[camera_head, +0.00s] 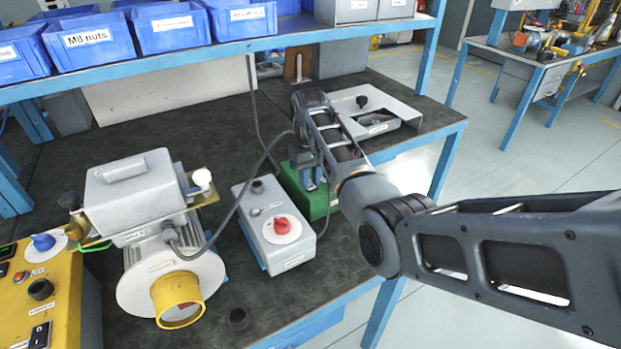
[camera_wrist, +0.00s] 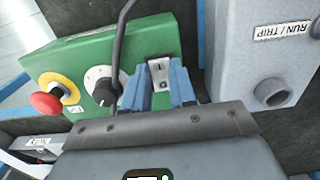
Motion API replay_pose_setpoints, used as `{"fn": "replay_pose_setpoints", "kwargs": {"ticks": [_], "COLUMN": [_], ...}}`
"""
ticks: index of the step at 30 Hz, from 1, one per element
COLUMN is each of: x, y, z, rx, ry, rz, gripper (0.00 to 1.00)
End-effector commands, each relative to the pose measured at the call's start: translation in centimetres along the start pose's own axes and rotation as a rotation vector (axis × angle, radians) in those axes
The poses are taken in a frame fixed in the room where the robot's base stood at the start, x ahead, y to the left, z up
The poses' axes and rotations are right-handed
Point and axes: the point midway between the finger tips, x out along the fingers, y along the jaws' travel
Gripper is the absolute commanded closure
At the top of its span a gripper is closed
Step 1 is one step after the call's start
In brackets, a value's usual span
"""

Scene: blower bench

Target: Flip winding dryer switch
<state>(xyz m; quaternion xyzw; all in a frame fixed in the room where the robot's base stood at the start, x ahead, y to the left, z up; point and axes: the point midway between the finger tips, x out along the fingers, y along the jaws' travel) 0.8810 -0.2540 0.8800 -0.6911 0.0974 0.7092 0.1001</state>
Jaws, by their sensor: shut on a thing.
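A green control box (camera_head: 318,199) stands on the dark bench top, partly hidden behind my arm in the head view. In the wrist view the green box (camera_wrist: 113,50) shows a light rocker switch (camera_wrist: 159,68) with dark marks, a black and white dial knob (camera_wrist: 102,86) and a red push button (camera_wrist: 46,103) on a yellow ring. My gripper (camera_wrist: 160,78) has its two blue fingers on either side of the rocker switch, shut on it. In the head view my gripper (camera_head: 310,178) is at the green box.
A grey box (camera_head: 278,228) with a red knob stands left of the green box; its RUN / TRIP label shows in the wrist view (camera_wrist: 283,29). A dark cable runs close beside my gripper. A grey blower (camera_head: 140,200) and yellow panel (camera_head: 50,305) stand further left. A blue-framed shelf hangs above.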

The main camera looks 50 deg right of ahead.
Motion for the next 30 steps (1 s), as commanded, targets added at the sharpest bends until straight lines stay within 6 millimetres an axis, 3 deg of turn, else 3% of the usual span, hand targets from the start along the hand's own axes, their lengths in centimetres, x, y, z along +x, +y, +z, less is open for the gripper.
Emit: {"fn": "replay_pose_setpoints", "kwargs": {"ticks": [12, 25, 26, 30], "x": [0.14, -0.19, -0.19, -0.19], "y": [0.0, -0.01, -0.01, -0.01], "z": [-0.82, -0.8, -0.8, -0.77], "rx": [0.001, 0.0, 0.0, 0.0], "ry": [-0.205, -0.231, -0.231, -0.231], "rz": [-0.001, 0.001, 0.001, 0.0], "gripper": [1.0, 1.0, 0.73, 0.59]}}
